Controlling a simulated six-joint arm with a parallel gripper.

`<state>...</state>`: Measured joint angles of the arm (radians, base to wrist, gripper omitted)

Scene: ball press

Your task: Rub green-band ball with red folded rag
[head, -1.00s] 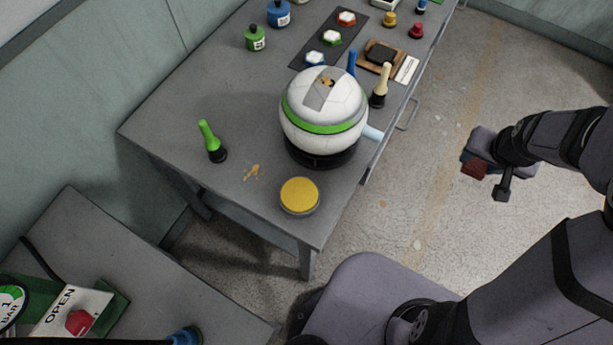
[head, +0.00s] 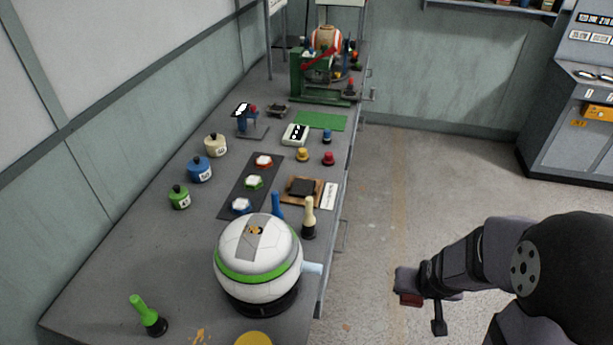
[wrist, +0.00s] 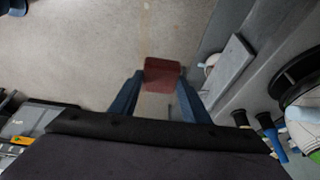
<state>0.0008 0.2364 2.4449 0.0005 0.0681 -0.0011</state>
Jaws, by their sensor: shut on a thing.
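The green-band ball (head: 258,248), white with a green stripe and a grey patch on top, sits on a black ring stand on the grey table. A small orange-brown mark shows on its patch. In the wrist view only part of the ball (wrist: 306,128) shows at the right edge. My gripper (head: 411,292) is off the table's right side, over the floor, apart from the ball. It is shut on the red folded rag (head: 410,299). In the wrist view the rag (wrist: 162,73) sits between the two fingertips.
Green (head: 149,316), blue (head: 278,206) and cream (head: 309,218) handled tools stand near the ball. A yellow round lid (head: 253,339) lies at the front. Labelled pots (head: 200,169) line the left, a green press (head: 322,80) stands at the back. The floor right of the table is clear.

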